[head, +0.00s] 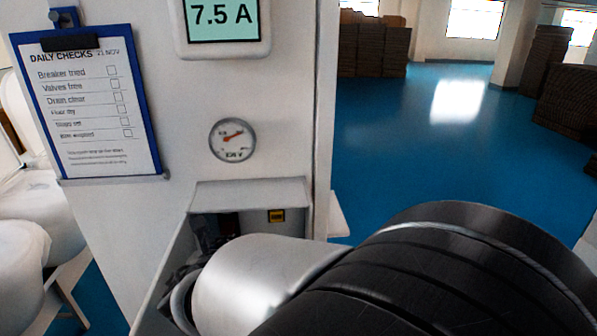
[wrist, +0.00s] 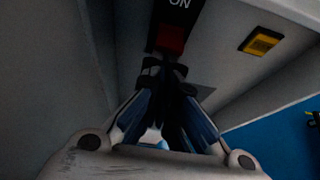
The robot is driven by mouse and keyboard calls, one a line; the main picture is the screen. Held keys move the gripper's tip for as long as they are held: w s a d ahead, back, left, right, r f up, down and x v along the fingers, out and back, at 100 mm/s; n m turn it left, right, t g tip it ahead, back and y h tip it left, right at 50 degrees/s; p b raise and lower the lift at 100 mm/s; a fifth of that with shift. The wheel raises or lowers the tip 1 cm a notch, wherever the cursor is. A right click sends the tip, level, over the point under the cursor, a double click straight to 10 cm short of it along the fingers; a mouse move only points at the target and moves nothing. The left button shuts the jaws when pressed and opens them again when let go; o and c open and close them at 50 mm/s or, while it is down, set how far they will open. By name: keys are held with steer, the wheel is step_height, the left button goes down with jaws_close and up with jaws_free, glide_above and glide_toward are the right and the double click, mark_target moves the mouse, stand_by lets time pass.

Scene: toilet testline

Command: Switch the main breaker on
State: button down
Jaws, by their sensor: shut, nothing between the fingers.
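The main breaker seems to be the dark unit with a red part (wrist: 171,40) and the word ON above it, at the top middle of the wrist view. In the head view only a dark bit of it (head: 229,224) shows inside an open grey box (head: 250,190); my arm hides the rest. My gripper (wrist: 168,68) is shut and empty, with its fingertips just below the red part in the wrist view. I cannot tell whether they touch it. My gripper is hidden behind my arm in the head view.
The box walls stand close on both sides. Blue floor (head: 400,140) lies open at right.

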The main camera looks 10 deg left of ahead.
steer(key=shift+r, duration=0.85)
step_height(320, 180, down, 4)
steer(key=s+b, duration=0.2)
steer(key=b, duration=0.2)
steer(key=s+d+r+p, duration=0.2)
steer(key=s+r+p, duration=0.1)
steer(key=s+r, duration=0.3)
steer(key=shift+s+r, duration=0.2)
steer(key=shift+r, duration=0.7)
steer(key=shift+d, duration=0.1)
